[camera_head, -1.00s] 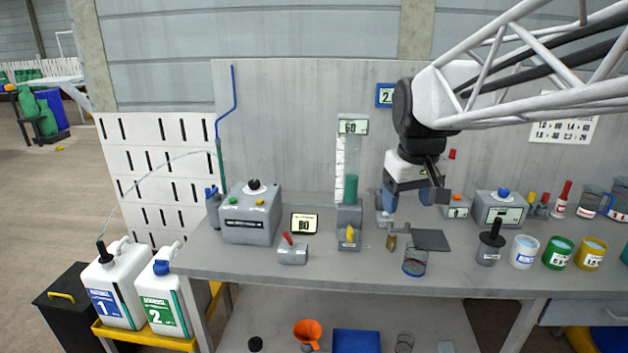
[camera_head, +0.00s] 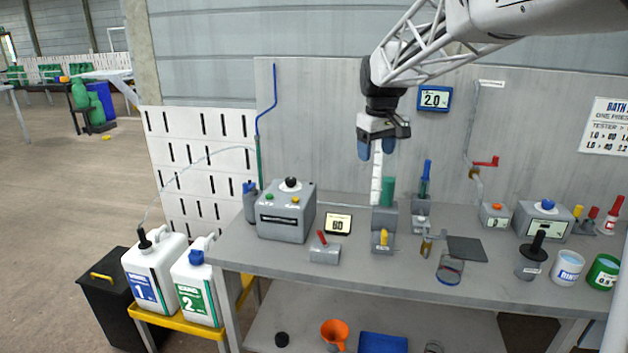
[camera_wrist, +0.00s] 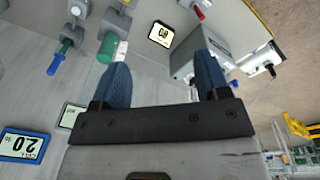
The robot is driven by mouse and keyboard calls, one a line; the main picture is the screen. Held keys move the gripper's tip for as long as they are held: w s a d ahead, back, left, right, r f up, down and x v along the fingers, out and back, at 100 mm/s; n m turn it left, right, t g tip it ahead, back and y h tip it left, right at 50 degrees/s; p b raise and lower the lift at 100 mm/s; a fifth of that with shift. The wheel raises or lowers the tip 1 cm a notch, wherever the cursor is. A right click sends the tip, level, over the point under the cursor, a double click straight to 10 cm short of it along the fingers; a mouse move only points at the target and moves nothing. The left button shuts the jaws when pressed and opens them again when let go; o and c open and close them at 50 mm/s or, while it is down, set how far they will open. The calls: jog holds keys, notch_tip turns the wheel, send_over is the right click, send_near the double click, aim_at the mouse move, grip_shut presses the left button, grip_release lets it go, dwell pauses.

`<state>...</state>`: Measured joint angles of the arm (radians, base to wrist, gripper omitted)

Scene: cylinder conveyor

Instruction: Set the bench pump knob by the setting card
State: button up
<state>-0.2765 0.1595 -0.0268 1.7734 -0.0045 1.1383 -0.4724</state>
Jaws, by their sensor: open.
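The bench pump (camera_head: 284,220) is a grey box at the bench's left end, with a black knob (camera_head: 291,183) on top beside yellow and green buttons. The knob's setting is too small to read. A small black-framed card (camera_head: 338,223) reading 80 stands right of the pump; it also shows in the wrist view (camera_wrist: 161,34). A blue-framed panel (camera_head: 434,98) reading 2.0 hangs on the back wall. My gripper (camera_head: 376,150) is open and empty, high above the bench, right of the pump. Its blue fingers (camera_wrist: 162,72) frame nothing held in the wrist view.
A clear column with a green cylinder (camera_head: 388,191) stands below my gripper. A red-levered grey block (camera_head: 324,252) sits before the card. Numbered jugs (camera_head: 155,272) stand left of the bench, with a thin hose above. A dark pad (camera_head: 467,249) and glass beaker (camera_head: 450,269) lie to the right.

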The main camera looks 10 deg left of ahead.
jog(key=w+a+f+n, duration=0.2)
jog(key=w+a, duration=0.4)
jog(key=a, duration=0.1)
jog(key=w+a+f+n, duration=0.1)
jog(key=w+a+f, duration=0.2)
jog(key=w+a, duration=0.35)
jog(key=n+g, duration=0.1)
jog(key=n, duration=0.2)
send_over(291, 179)
notch_tip(291, 179, down, 9)
jog(key=shift+a+f, duration=0.1)
jog(key=shift+f, duration=0.05)
jog(key=shift+f, duration=0.1)
jog(key=shift+f, duration=3.8)
jog(key=c, duration=0.9)
